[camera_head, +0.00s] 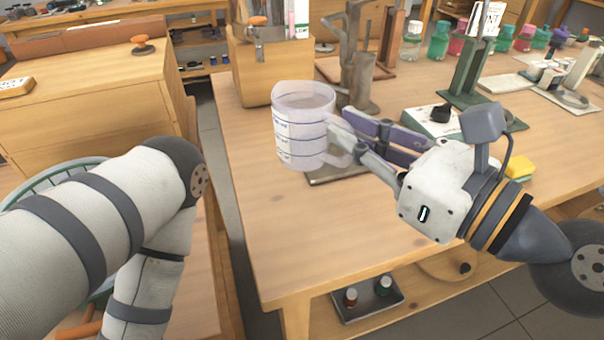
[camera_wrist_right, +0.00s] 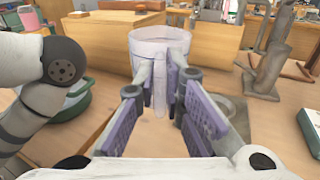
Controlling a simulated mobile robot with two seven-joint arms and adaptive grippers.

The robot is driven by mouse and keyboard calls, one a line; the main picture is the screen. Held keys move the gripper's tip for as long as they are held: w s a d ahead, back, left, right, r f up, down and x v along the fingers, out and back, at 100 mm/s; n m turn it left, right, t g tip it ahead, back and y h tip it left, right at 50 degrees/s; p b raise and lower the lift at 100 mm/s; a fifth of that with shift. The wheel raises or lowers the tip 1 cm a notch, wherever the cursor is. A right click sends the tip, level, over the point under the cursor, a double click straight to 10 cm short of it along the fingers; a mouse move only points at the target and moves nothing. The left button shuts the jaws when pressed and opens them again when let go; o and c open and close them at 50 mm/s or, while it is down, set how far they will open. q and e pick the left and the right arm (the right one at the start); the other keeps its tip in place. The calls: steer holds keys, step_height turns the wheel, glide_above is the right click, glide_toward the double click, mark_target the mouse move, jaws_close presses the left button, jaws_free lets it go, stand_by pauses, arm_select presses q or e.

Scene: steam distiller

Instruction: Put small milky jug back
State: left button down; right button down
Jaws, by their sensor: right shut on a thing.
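The small milky jug (camera_head: 300,125) is translucent white with dark measuring marks. In the head view it is upright at the left end of my right gripper (camera_head: 345,140), over the left part of the wooden table. My right gripper has purple pads and is shut on the jug's handle side. In the right wrist view the jug (camera_wrist_right: 158,50) stands just beyond the fingertips (camera_wrist_right: 165,85), which hide part of its handle.
A wooden box (camera_head: 255,70) stands behind the jug. A grey-brown stand (camera_head: 358,70) rises at its right. A scale (camera_head: 425,120), a green stand (camera_head: 470,70) and several coloured bottles (camera_head: 438,40) are farther right. The table's front left (camera_head: 285,225) is clear.

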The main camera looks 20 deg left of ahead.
mark_target(316, 152)
steer(key=a+f, duration=0.1)
steer(key=w+a+f, duration=0.1)
steer(key=a+f, duration=0.1)
steer(key=w+a+f, duration=0.1)
steer(key=a+f, duration=0.1)
steer(key=shift+w+b, duration=0.15)
steer(key=shift+b, duration=0.25)
arm_select(q)
steer(key=shift+s+f, duration=0.5)
steer(key=shift+f, duration=0.1)
arm_select(e)
steer(key=shift+w+a+f, duration=0.1)
steer(key=shift+a+f, duration=0.05)
steer(key=shift+f, duration=0.7)
steer(key=shift+a+f, duration=0.15)
steer(key=shift+f, duration=0.7)
steer(key=shift+f+b, duration=0.25)
steer(key=shift+b, duration=0.1)
steer(key=c, duration=1.7)
jaws_free()
arm_select(q)
steer(key=shift+s+f, duration=0.1)
arm_select(e)
steer(key=shift+r, duration=0.15)
